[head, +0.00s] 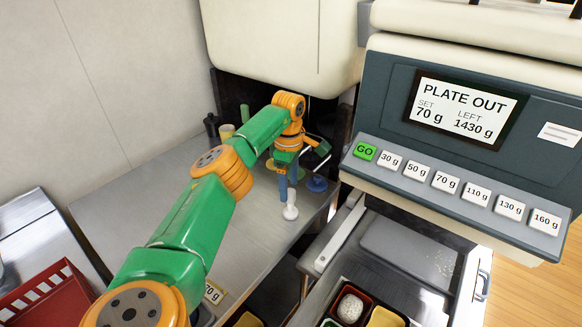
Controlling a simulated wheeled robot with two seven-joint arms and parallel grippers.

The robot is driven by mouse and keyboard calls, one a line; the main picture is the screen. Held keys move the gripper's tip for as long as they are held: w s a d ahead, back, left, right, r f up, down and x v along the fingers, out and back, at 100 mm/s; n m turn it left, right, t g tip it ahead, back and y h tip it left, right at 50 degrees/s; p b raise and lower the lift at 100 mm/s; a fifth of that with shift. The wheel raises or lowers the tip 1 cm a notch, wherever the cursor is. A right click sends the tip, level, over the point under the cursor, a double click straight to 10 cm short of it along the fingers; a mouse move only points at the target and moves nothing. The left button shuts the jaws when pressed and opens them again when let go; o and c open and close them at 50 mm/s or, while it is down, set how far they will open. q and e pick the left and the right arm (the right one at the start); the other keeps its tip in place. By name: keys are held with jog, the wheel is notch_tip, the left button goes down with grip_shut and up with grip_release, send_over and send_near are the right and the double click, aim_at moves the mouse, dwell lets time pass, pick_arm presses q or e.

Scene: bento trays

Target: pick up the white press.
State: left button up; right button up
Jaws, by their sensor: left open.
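The white press (290,211) stands on the grey metal counter, with a round base and a narrow upper part. My left gripper (287,192) is above it, pointing down with its blue fingers apart. The fingers are at the press's upper part and hide some of it. I cannot tell whether they touch it. A blue press (317,184) stands just to the right of the gripper. My right gripper is not in view.
A dark pepper-mill-like object (211,126), a tan cup (227,131) and a green upright piece (245,113) stand behind my arm. The PLATE OUT machine (460,150) is at right, with a bento tray (372,299) below. The counter (120,205) left of my arm is clear.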

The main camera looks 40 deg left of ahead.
aim_at(290, 191)
pick_arm(q)
notch_tip(290, 191, down, 4)
jog(key=shift+d+r, duration=0.1)
jog(key=shift+w, duration=0.2)
jog(key=shift+s, duration=0.15)
jog(key=c, duration=0.7)
grip_shut()
dwell(0.3)
